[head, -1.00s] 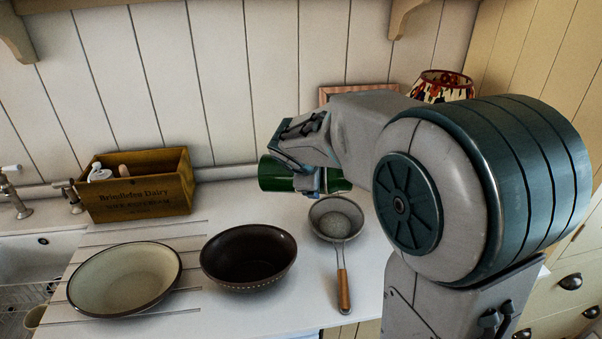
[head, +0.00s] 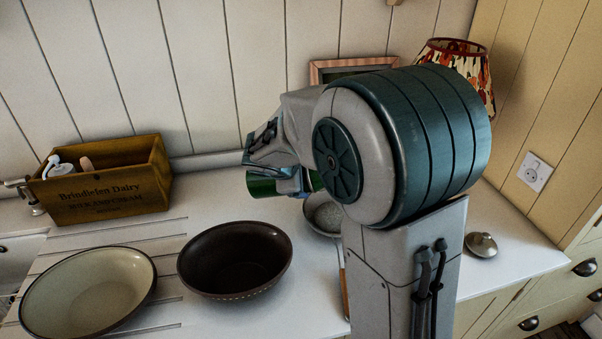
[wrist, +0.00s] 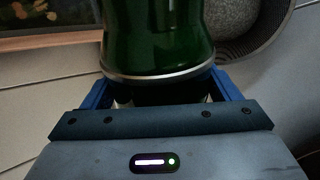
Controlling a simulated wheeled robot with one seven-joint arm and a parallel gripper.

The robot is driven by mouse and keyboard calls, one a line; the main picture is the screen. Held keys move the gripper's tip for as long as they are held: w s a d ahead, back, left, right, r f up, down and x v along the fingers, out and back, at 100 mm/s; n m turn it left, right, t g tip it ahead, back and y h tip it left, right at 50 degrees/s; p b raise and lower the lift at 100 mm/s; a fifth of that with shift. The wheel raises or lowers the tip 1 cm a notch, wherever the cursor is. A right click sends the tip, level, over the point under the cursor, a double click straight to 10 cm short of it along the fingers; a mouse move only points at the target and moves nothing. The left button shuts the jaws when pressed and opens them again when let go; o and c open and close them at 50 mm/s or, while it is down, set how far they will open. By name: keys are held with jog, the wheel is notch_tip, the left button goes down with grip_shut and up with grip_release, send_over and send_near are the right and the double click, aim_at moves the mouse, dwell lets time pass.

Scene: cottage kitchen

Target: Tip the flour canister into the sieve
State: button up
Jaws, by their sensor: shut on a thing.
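A green canister (head: 262,187) lies tipped on its side in my gripper (head: 298,183), above the counter's back part. In the wrist view the canister (wrist: 157,38) has a silver band, and my gripper (wrist: 160,88) is shut on it with blue fingers at either side. Its mouth and any flour are not visible. The sieve (head: 322,213) sits on the counter just right of and below the canister, partly hidden by my arm. I see no flour falling.
A dark brown bowl (head: 235,262) and a cream bowl (head: 88,290) stand left of the sieve. A wooden dairy crate (head: 100,185) is at the back left. A small metal lid (head: 482,245) lies on the right. A picture frame (head: 350,68) and patterned lampshade (head: 455,65) are behind my arm.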

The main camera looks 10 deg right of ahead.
notch_tip(320, 180, up, 2)
jog(key=shift+w+a+r+n+h+p, duration=0.15)
jog(key=shift+n+h+p, duration=0.15)
jog(key=shift+h+p, duration=0.55)
jog(key=r+n+h+p, duration=0.1)
jog(key=p, duration=0.2)
jog(key=shift+r+g+h+p, duration=0.3)
jog(key=shift+r+g+h, duration=0.05)
jog(key=shift+r+g, duration=0.05)
jog(key=shift+s+d+f+n+h, duration=0.1)
jog(key=shift+s+d+n+h, duration=0.1)
jog(key=shift+d+n+h, duration=0.15)
jog(key=shift+s+d+r+n+h, duration=0.15)
jog(key=shift+d+n+h, duration=0.15)
jog(key=shift+h, duration=0.3)
jog(key=shift+s+d+r+n+h, duration=0.1)
jog(key=shift+d+n+h, duration=0.15)
jog(key=shift+h, duration=0.3)
jog(key=h, duration=0.1)
jog(key=d+n+h, duration=0.2)
jog(key=shift+s+d+r+h+p, duration=0.1)
jog(key=shift+s+r+h+p, duration=0.2)
jog(key=shift+s+r+p, duration=0.1)
